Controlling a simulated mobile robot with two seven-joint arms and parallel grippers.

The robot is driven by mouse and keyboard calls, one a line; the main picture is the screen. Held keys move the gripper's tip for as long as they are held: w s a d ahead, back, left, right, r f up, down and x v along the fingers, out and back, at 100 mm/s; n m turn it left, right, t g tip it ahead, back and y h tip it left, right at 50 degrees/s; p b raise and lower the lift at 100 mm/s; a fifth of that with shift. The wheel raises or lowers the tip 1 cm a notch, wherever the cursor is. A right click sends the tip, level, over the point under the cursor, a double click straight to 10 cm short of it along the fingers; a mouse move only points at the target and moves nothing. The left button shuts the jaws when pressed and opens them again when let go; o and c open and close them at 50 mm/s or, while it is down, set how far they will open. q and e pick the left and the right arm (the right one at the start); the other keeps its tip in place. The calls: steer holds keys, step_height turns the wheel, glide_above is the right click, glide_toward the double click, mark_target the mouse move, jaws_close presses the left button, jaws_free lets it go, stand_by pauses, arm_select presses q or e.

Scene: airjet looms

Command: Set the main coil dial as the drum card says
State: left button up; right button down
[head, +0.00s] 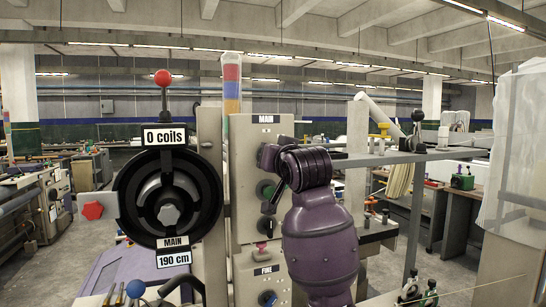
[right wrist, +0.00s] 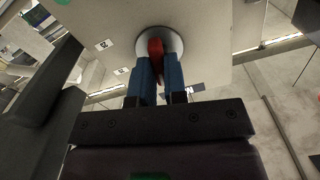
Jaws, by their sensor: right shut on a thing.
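The drum (head: 167,198) has a black rim and a grey hub, with a red-balled lever on top. Its upper card (head: 165,136) reads "0 coils"; its lower card (head: 174,251) reads "MAIN 190 cm". To its right stands a pale panel (head: 255,140) labelled MAIN, with round dials partly hidden by my right arm. My right gripper (head: 268,207) is at this panel's face. In the right wrist view, its blue fingers (right wrist: 161,82) are shut on a red knob (right wrist: 156,48) on a round pale dial plate (right wrist: 174,43). The dial setting is not readable. My left gripper is out of view.
A small red knob (head: 262,246) sits between the panels. A grey rail (head: 400,158) runs to the right. A blue-balled lever (head: 136,289) stands at the lower left.

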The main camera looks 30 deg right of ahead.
steer(key=shift+n, duration=1.2)
steer(key=c, duration=1.2)
jaws_free()
steer(key=shift+o, duration=0.2)
steer(key=b+v, duration=0.2)
steer(key=v, duration=0.8)
steer(key=shift+s, duration=0.4)
